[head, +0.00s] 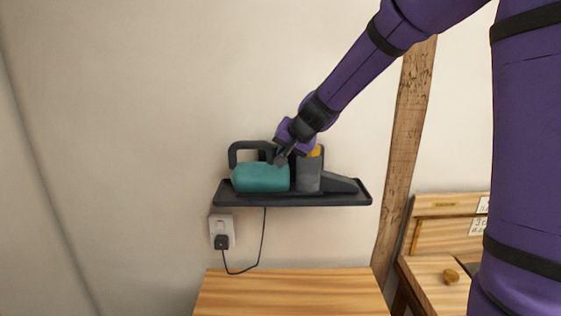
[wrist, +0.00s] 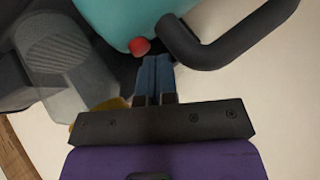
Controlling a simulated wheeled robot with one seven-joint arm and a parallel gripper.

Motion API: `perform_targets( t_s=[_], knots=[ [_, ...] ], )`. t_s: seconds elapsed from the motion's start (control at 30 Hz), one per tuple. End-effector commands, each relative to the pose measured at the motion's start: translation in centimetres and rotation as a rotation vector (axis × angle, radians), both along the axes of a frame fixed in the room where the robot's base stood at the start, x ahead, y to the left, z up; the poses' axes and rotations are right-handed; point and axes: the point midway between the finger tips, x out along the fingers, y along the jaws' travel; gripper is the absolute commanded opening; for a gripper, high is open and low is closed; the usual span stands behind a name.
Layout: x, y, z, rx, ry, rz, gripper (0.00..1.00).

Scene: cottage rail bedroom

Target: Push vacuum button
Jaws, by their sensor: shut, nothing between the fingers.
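The handheld vacuum (head: 261,178) has a teal body, a dark handle and a grey nozzle end, and lies on a dark wall shelf (head: 300,200). In the wrist view its teal body (wrist: 118,18) is at the top. A round red button (wrist: 140,46) shows at the edge of that body, beside the base of the dark handle (wrist: 235,38). My gripper (wrist: 151,60) is shut and empty, its blue fingertips just below and right of the red button. I cannot tell whether they touch it. In the head view my gripper (head: 280,158) is over the vacuum's middle and hides the button.
A white wall socket (head: 221,228) holds a black plug with a cable running up to the shelf. A wooden surface (head: 290,290) stands below. A wooden post (head: 405,150) rises right of the shelf. The wall to the left is bare.

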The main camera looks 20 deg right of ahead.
Motion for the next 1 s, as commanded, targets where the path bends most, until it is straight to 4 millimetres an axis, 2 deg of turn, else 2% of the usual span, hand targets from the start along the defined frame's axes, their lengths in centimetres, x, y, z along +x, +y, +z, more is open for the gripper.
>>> perform_targets(
  t_s=[0.33,1.0],
  knots=[
    [0.1,0.1,0.6,0.0,-0.004,0.001,0.0],
    [0.1,0.2,6.2,-0.002,-0.009,0.003,0.0]
  ],
)
